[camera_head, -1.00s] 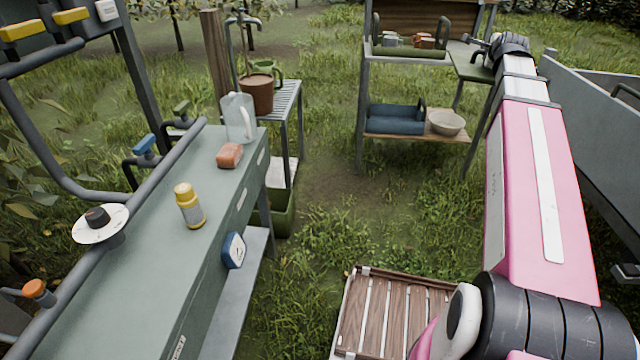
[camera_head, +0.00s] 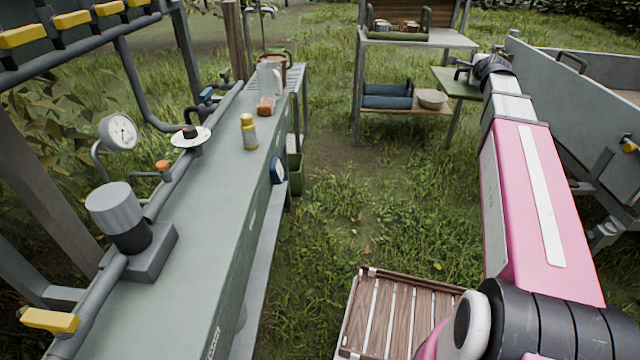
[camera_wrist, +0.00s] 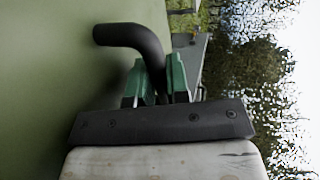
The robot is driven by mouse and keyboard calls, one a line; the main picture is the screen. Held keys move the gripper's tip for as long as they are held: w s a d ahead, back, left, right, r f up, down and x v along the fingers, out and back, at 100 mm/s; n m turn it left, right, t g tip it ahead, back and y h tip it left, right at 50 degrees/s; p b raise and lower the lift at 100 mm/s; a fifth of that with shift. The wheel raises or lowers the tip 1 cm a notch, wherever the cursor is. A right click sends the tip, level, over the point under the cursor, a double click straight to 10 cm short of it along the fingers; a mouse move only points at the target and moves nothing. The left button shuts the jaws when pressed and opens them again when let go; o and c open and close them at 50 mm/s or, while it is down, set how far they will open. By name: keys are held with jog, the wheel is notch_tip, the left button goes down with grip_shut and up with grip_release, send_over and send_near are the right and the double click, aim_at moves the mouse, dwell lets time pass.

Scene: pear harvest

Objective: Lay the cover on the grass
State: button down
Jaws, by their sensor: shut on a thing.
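The cover (camera_head: 452,84) looks like a flat green panel, beyond the end of my outstretched arm in the head view. In the wrist view the broad green surface (camera_wrist: 60,90) fills the left side. My gripper (camera_head: 468,72) is at the panel's right part. In the wrist view my green-fingered gripper (camera_wrist: 159,76) is shut on a dark bent handle (camera_wrist: 128,38) that stands out from the panel. The panel is held above the grass (camera_head: 350,215), near the shelf stand. Its far side and underside are hidden.
A long green bench (camera_head: 190,230) with a yellow-capped bottle (camera_head: 249,133) and valves runs along the left. A shelf stand (camera_head: 415,40) with a bowl (camera_head: 432,98) is ahead. A grey cart (camera_head: 570,110) stands right.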

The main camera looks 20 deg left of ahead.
jog(key=w+a+f+n+g+y, duration=0.2)
jog(key=w+a+f+n+y, duration=0.2)
jog(key=a+f, duration=1.3)
jog(key=w+a+f+n+g+y, duration=0.2)
jog(key=w+a+f+n+y, duration=0.1)
jog(key=a+f, duration=1.4)
jog(key=s+a+f+n+g+y, duration=0.1)
jog(key=s+a+f, duration=0.4)
jog(key=f, duration=0.9)
jog(key=s+a+f+n, duration=0.1)
jog(key=s+a+f, duration=0.2)
jog(key=a+f, duration=0.8)
jog(key=s+a+f+n+g+y, duration=0.1)
jog(key=s+f, duration=0.3)
jog(key=f, duration=1.4)
jog(key=shift+w+a+f, duration=0.65)
jog(key=shift+w+f, duration=1.1)
jog(key=shift+f, duration=0.15)
jog(key=shift+w+a+f, duration=0.7)
jog(key=shift+w+f, duration=1.1)
jog(key=shift+f, duration=0.05)
jog(key=shift+w+a+f, duration=0.65)
jog(key=shift+w+f, duration=1.1)
jog(key=shift+f, duration=0.15)
